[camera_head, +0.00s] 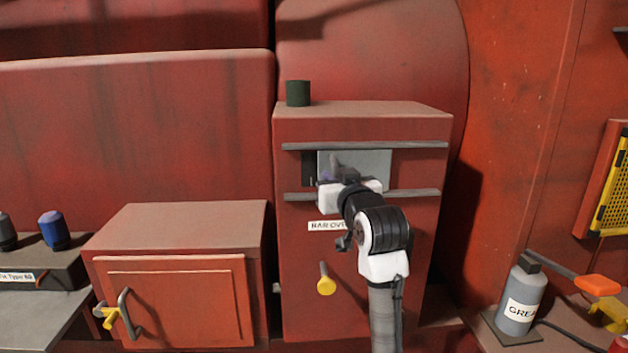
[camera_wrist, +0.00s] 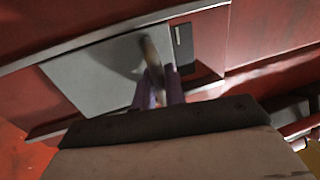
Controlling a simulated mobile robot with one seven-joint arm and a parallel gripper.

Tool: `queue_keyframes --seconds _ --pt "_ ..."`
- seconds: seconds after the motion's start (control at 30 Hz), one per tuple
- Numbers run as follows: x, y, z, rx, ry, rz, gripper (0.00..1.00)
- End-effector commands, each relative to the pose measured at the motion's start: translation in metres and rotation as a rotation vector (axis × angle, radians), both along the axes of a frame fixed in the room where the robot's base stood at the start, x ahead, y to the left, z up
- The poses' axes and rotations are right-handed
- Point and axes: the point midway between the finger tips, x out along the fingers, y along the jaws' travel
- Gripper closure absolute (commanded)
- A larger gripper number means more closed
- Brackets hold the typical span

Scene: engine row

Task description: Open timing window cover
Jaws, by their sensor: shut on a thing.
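The timing window cover is a flat grey plate (camera_head: 372,165) held between two horizontal grey rails on a red cabinet. It also shows in the wrist view (camera_wrist: 85,75). A dark strip of the window (camera_head: 308,168) is uncovered at the plate's left edge in the head view; in the wrist view this dark slot (camera_wrist: 183,45) lies to the right of the plate. My gripper (camera_wrist: 160,82) is shut on the cover's upright handle (camera_wrist: 150,50), close to that edge. In the head view my wrist partly hides the handle and the lower part of the plate.
A yellow-ended knob (camera_head: 326,285) juts out below the label (camera_head: 326,226). A red box with a handled door (camera_head: 180,305) stands at left. A grease bottle (camera_head: 521,298) stands at right. A dark green cylinder (camera_head: 298,93) sits on the cabinet top.

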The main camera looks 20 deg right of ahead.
Motion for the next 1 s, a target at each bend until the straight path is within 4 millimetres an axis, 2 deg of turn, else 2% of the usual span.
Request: queue_keyframes --seconds 0.03,0.13,0.33,0.7,0.73,0.87,1.0 --pt "-0.005 -0.017 0.000 0.004 0.001 -0.006 1.00" --pt "-0.013 -0.045 0.000 0.004 0.001 -0.006 1.00" --pt "-0.023 -0.079 0.000 0.002 0.000 -0.002 1.00" --pt "-0.025 -0.084 0.000 0.000 -0.002 0.000 1.00" --pt "-0.025 -0.084 0.000 0.000 -0.002 0.000 0.86" --pt "-0.025 -0.084 0.000 0.000 -0.002 0.000 0.70" --pt "-0.024 -0.083 0.000 0.000 -0.002 0.000 0.70"
